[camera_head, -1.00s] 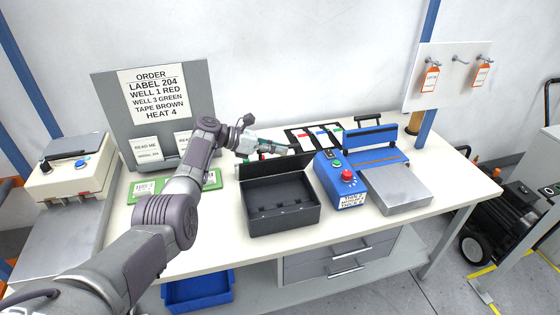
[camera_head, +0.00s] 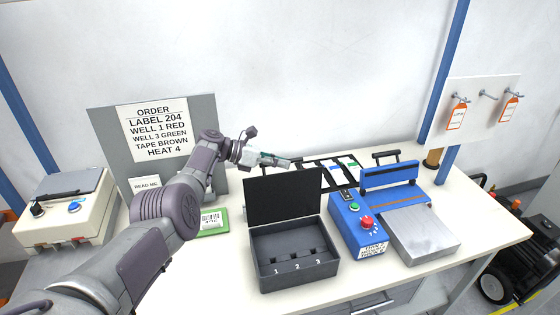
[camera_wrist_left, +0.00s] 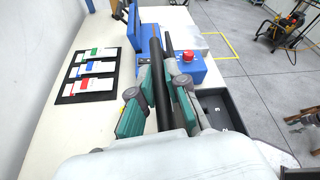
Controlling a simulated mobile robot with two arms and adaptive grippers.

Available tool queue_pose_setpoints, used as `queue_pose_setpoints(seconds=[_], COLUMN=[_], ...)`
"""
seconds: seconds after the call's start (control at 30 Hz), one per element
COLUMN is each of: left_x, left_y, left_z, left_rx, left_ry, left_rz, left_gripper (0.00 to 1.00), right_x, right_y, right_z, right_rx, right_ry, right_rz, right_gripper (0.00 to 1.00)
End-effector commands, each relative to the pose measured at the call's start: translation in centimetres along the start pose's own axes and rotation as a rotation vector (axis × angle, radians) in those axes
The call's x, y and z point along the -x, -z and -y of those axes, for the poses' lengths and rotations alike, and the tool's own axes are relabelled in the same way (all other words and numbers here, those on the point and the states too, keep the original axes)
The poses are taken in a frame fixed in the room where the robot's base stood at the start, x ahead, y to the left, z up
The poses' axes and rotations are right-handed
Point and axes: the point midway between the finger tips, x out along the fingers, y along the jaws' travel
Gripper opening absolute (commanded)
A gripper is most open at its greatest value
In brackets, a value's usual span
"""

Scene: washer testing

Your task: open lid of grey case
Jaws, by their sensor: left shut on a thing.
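The dark grey case (camera_head: 296,277) stands on the table, with its inside and the numbers 1, 2 and 3 in view. Its lid (camera_head: 284,203) stands up along the case's back edge, inner face toward the head camera. My left gripper (camera_head: 284,161) is at the lid's top edge, its fingertips partly hidden there. In the left wrist view, its green-padded fingers (camera_wrist_left: 158,112) are shut on the lid, which shows as a dark strip, and part of the case (camera_wrist_left: 222,107) shows to the right. My right gripper is in neither view.
A blue device with a red button (camera_head: 358,228) stands close to the case's right, beside a blue sealer with a metal plate (camera_head: 422,235). A black label tray (camera_head: 333,176) lies behind. A green-edged card (camera_head: 211,222) lies left of the case.

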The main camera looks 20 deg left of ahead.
Motion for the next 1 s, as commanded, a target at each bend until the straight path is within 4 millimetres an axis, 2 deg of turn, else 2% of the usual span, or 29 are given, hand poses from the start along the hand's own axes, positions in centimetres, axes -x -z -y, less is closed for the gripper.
queue_pose_setpoints(seconds=[0.63,0.67,0.8,1.0], left_x=[-0.15,-0.15,-0.13,-0.11], left_y=[0.66,0.66,0.55,0.43], left_z=[-0.06,-0.06,-0.06,-0.06], left_rx=[0.003,0.003,0.002,0.001], left_ry=[0.001,0.001,0.001,0.000], left_rz=[-0.008,-0.008,-0.006,-0.004], left_gripper=[0.00,0.19,0.39,0.39], right_x=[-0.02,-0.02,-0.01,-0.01], right_y=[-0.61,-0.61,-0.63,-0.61], right_z=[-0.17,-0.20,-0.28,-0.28], right_rx=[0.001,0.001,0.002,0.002], right_ry=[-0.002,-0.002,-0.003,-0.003], right_rz=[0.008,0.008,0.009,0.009], right_gripper=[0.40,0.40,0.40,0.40])
